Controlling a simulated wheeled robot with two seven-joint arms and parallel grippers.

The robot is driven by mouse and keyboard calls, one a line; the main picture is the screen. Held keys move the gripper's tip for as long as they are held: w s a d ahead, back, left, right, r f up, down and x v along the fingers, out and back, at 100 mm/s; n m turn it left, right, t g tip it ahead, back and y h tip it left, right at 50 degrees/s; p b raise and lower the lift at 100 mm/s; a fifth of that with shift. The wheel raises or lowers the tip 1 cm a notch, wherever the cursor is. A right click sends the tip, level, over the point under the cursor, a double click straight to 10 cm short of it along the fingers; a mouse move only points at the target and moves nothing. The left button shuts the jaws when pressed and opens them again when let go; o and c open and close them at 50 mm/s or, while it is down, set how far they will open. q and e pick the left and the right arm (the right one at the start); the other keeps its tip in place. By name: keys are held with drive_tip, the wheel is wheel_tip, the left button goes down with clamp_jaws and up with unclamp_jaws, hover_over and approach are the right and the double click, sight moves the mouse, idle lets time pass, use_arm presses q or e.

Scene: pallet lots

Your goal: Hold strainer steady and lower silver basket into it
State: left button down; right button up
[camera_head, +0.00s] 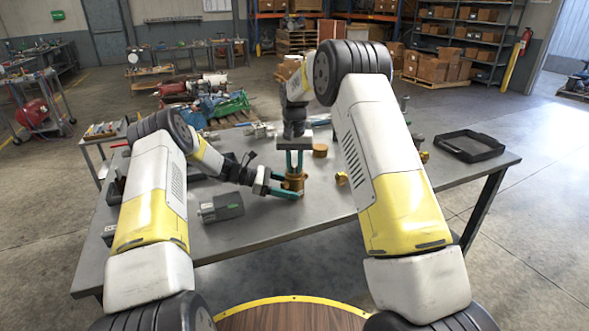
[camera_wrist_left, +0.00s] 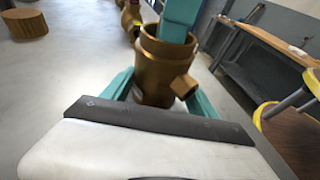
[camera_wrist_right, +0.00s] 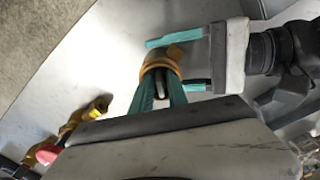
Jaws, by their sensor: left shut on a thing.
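The strainer (camera_head: 296,183) is a bronze-coloured, upright body on the grey table, with an open top and a side spout seen in the left wrist view (camera_wrist_left: 155,75). My left gripper (camera_head: 285,190) is shut on it from the side, one teal finger on each side. My right gripper (camera_head: 294,168) points down, its fingertips at the strainer's mouth. In the right wrist view a small grey piece, likely the silver basket (camera_wrist_right: 160,82), shows between the right fingers inside the bronze rim. Its lower part is hidden. Whether the right fingers grip it is unclear.
A grey box-like part (camera_head: 221,207) lies left of the strainer on the table (camera_head: 265,226). A black tray (camera_head: 469,146) lies at the right end.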

drive_tip(key=shift+a+r, duration=0.1)
use_arm(q)
drive_tip(key=shift+f, duration=0.1)
use_arm(e)
drive_tip(key=shift+o, duration=0.3)
drive_tip(key=shift+r, duration=3.45)
use_arm(q)
drive_tip(key=shift+c, duration=1.3)
unclamp_jaws()
